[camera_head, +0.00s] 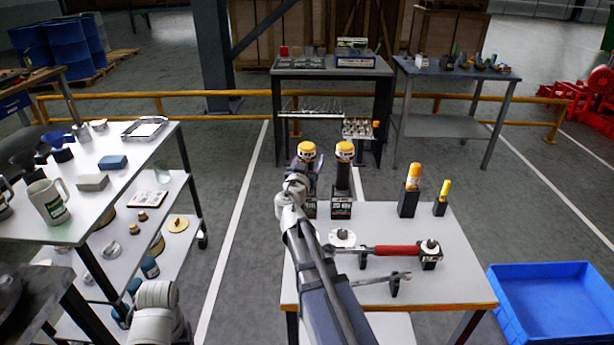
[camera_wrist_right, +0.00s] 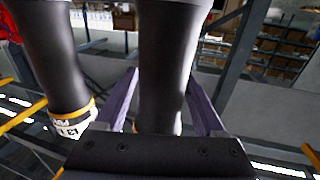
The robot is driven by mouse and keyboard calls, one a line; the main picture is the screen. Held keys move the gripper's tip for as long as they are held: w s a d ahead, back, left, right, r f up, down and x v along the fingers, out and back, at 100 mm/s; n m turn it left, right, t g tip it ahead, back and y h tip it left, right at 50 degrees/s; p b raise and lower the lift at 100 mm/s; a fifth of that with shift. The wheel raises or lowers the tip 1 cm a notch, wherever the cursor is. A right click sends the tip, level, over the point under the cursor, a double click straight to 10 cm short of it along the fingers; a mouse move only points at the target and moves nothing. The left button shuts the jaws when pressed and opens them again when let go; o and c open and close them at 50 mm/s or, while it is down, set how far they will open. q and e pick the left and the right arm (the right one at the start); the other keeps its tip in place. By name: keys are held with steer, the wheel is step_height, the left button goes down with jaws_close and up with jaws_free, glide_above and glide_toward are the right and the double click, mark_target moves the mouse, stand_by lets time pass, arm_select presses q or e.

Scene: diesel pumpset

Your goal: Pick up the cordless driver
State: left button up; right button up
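Two look-alike upright tools with dark bodies and yellow tops, apparently drivers, stand in black holders at the back of the white table. The left one (camera_head: 307,151) has my right gripper (camera_head: 302,172) at its body; the right one (camera_head: 344,151) stands clear beside it. In the right wrist view, the purple fingers of my right gripper (camera_wrist_right: 163,88) stand apart on both sides of a dark body (camera_wrist_right: 166,60). A gap shows at the right finger; contact at the tips is unclear. The other tool (camera_wrist_right: 50,60), with a yellow band, is left of the fingers. My left gripper is out of view.
A red-handled tool (camera_head: 390,250) and a wrench (camera_head: 378,279) lie on holders at the front of the white table (camera_head: 462,278). Two yellow-topped items (camera_head: 414,176) (camera_head: 445,189) stand at right. A blue bin (camera_head: 545,285) is on the floor right; a cart (camera_head: 110,190) stands left.

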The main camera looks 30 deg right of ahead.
jaws_close()
stand_by(0.3)
stand_by(0.8)
